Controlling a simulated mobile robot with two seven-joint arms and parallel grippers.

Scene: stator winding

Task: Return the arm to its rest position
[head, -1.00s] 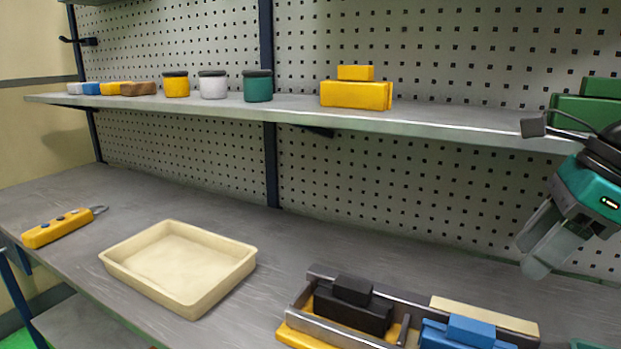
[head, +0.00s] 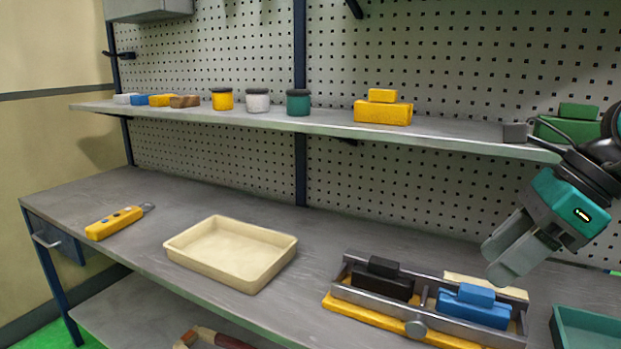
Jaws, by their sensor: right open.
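My right gripper (head: 503,262) hangs at the right of the head view, fingers pointing down and left. It is open and nothing shows between its fingers. It is in front of the pegboard, above the right end of a metal fixture (head: 375,307). The fixture has a yellow base and holds a black block (head: 383,284) and a blue block (head: 473,308). My left gripper is not in view.
A cream tray (head: 279,263) and a yellow handheld device (head: 114,222) are on the grey workbench (head: 320,245). A teal tray (head: 590,322) is at the lower right. The shelf (head: 220,115) above carries jars and coloured blocks.

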